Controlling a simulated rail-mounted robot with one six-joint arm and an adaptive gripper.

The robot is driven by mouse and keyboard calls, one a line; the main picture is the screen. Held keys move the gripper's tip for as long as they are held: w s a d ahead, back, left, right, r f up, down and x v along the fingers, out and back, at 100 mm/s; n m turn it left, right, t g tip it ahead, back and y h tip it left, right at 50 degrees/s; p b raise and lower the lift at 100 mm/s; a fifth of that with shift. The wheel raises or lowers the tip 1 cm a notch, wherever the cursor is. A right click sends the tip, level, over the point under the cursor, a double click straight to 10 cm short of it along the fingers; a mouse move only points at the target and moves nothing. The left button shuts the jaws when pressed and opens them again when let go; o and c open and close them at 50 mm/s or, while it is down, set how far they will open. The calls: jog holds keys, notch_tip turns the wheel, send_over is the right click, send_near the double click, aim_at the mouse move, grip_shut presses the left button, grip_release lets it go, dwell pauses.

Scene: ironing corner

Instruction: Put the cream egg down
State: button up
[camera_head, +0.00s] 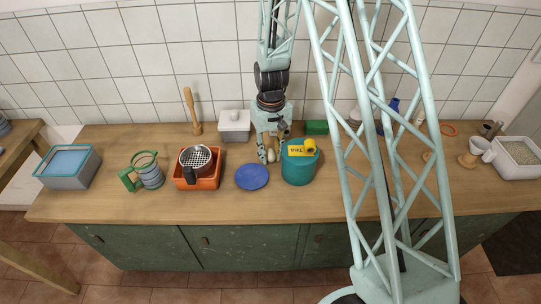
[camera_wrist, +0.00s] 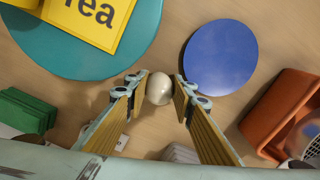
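The cream egg (camera_wrist: 160,88) is between the two fingertips of my gripper (camera_wrist: 161,89) in the wrist view, with a finger against each side. In the head view the egg (camera_head: 271,156) shows as a small pale shape low between the fingers of my gripper (camera_head: 271,154). The gripper points down, close over the wooden counter (camera_head: 220,205). Whether the egg touches the counter, I cannot tell.
An orange tray (camera_head: 207,183) with a strainer stands left of the disc. A lidded white box (camera_head: 234,126) and a green block (camera_head: 316,128) are behind. The counter's front strip is clear.

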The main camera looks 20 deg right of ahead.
aim_at(271, 152)
jog(key=shift+o, duration=0.7)
jog(key=shift+f, duration=0.2)
jog(key=o, duration=0.5)
jog(key=shift+c, duration=0.2)
jog(key=shift+r, duration=0.25)
notch_tip(271, 152, up, 12)
jog(key=p, duration=0.1)
jog(key=shift+p, duration=0.3)
dwell(0.3)
